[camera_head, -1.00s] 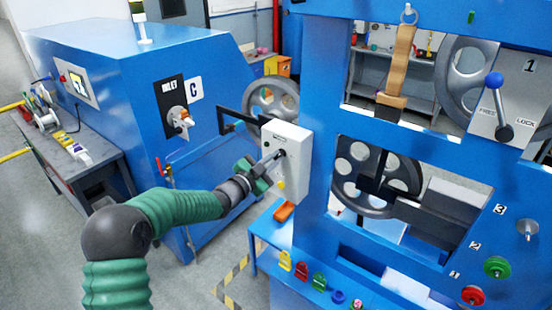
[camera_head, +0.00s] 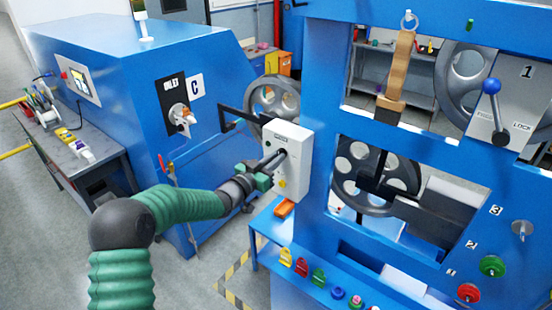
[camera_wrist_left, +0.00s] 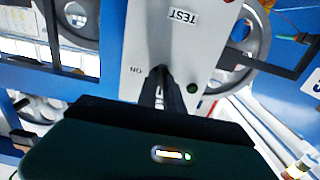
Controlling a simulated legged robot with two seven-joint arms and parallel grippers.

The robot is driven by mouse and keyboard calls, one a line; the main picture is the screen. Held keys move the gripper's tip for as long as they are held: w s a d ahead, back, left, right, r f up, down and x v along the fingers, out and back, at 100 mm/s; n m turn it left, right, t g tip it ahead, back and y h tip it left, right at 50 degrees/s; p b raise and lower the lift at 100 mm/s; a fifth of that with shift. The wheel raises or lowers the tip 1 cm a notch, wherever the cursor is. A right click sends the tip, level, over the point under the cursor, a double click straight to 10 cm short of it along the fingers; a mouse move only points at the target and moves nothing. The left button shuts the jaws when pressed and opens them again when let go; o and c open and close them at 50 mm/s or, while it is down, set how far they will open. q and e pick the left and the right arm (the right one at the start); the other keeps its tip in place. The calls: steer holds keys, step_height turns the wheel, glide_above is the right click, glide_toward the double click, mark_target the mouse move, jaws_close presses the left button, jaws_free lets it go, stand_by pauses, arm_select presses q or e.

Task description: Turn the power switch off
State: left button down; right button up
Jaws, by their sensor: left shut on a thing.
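A light grey control box (camera_head: 296,150) is mounted on the left side of the blue frame. It carries a dark power switch (camera_head: 284,152) in its middle and a yellow button (camera_head: 282,184) below. My left gripper (camera_head: 275,161) reaches the box from the left, with its dark fingers shut on the switch. In the left wrist view, the fingers (camera_wrist_left: 166,92) meet at the switch, beside an "ON" label, with a green button (camera_wrist_left: 192,88) to the right and a "TEST" label above. The fingers hide most of the switch, so its setting cannot be told. My right gripper is not in view.
A blue frame (camera_head: 318,100) with wheels stands right of the box. A blue cabinet (camera_head: 110,75) stands at the left. Below the box, a blue shelf (camera_head: 262,226) holds an orange object (camera_head: 284,207) and several coloured locks.

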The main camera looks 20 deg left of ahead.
arm_select(q)
steer(key=shift+f, duration=0.45)
steer(key=c, duration=1.5)
jaws_free()
steer(key=shift+r, duration=0.15)
steer(key=shift+a+r, duration=0.1)
steer(key=shift+s, duration=0.1)
steer(key=b+v, duration=0.3)
steer(key=v, duration=1.3)
steer(key=shift+s+a+b, duration=0.2)
steer(key=shift+s+b, duration=0.1)
steer(key=shift+b, duration=0.05)
